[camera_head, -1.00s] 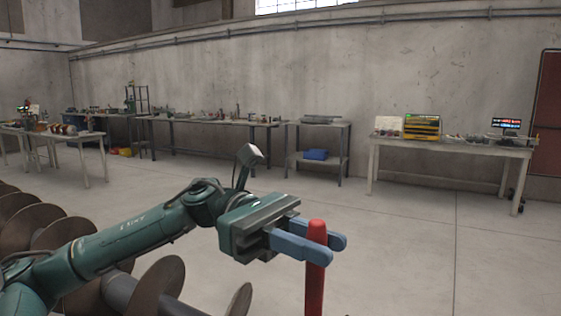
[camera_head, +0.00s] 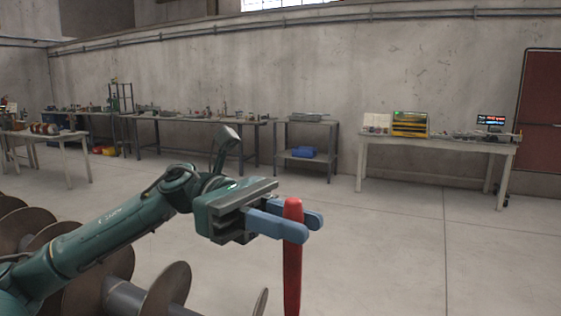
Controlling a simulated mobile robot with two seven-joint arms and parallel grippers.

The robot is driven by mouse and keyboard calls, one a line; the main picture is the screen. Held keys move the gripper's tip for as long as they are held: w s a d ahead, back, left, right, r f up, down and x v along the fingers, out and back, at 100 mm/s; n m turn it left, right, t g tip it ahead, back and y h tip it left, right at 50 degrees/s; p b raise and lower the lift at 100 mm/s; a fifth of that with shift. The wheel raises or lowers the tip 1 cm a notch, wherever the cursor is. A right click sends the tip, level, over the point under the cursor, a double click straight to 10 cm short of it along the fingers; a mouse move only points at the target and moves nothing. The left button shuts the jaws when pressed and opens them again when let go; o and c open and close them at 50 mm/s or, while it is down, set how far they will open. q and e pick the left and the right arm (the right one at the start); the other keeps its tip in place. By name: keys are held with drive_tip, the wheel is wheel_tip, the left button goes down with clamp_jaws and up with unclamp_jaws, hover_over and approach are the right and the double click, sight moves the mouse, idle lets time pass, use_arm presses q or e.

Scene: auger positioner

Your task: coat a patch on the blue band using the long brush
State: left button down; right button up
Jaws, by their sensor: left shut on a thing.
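My left gripper (camera_head: 287,222) has blue fingers and is shut on an upright red handle (camera_head: 293,262), likely the long brush. The handle's top stands a little above the fingers and its lower end runs out of the bottom of the view, so no bristles show. The large auger (camera_head: 125,296), with brown disc-like flights on a grey shaft, lies at the lower left beneath my left arm. No blue band is visible on the part of it in view. My right gripper is not in view.
Workbenches (camera_head: 190,119) with tools line the back wall. A shelf cart (camera_head: 306,125) holds a blue bin (camera_head: 303,152). A table (camera_head: 440,145) with a yellow organizer (camera_head: 410,124) and a monitor stands at the right. The concrete floor (camera_head: 385,245) at right is clear.

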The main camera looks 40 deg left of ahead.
sight(297, 201)
use_arm(q)
drive_tip(key=shift+d+r, duration=0.2)
drive_tip(key=shift+r, duration=0.6)
drive_tip(key=shift+d+r+p, duration=0.1)
drive_tip(key=shift+r+p, duration=0.5)
drive_tip(key=shift+r, duration=0.2)
drive_tip(key=shift+r+p, duration=0.95)
drive_tip(key=shift+r, duration=0.85)
